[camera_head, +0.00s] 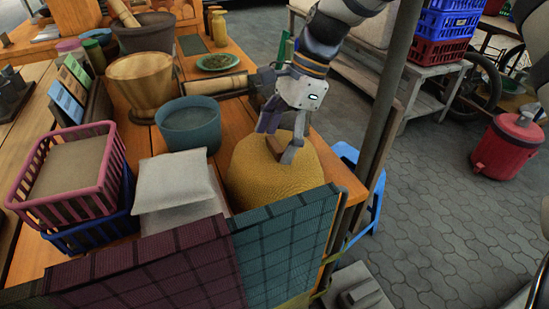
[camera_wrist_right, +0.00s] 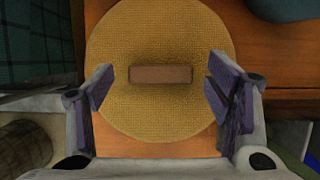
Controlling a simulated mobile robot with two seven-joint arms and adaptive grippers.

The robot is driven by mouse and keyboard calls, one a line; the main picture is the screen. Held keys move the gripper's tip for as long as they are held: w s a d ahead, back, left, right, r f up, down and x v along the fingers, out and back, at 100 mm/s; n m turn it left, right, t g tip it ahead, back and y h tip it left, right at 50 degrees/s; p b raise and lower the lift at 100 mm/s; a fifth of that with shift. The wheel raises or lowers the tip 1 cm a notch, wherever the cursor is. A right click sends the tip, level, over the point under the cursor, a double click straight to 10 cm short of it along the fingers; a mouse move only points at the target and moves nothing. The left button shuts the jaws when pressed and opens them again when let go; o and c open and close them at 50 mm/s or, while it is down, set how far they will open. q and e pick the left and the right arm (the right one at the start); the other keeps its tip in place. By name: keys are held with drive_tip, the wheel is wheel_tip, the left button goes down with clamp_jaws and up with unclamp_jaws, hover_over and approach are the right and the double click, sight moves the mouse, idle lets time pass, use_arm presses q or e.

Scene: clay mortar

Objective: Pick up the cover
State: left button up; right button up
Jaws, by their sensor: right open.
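The cover (camera_head: 262,180) is a yellow woven dome with a brown block-shaped handle on top. It sits at the front right of the wooden table. My right gripper (camera_head: 278,148) is above it, with its fingertips around the handle's height. In the right wrist view the cover (camera_wrist_right: 160,108) is round, and its handle (camera_wrist_right: 161,74) lies across the middle. The open right gripper (camera_wrist_right: 163,92) has one finger on each side of the handle, with a gap at both ends. What is under the cover is hidden. My left gripper is not in view.
White sacks (camera_head: 174,180) and a teal pot (camera_head: 189,125) stand left of the cover. A plaid cloth (camera_head: 280,240) hangs at the table's front edge. A post (camera_head: 388,95) rises to the right.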

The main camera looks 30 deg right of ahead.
drive_tip(key=c, duration=1.7)
drive_tip(key=shift+c, duration=0.2)
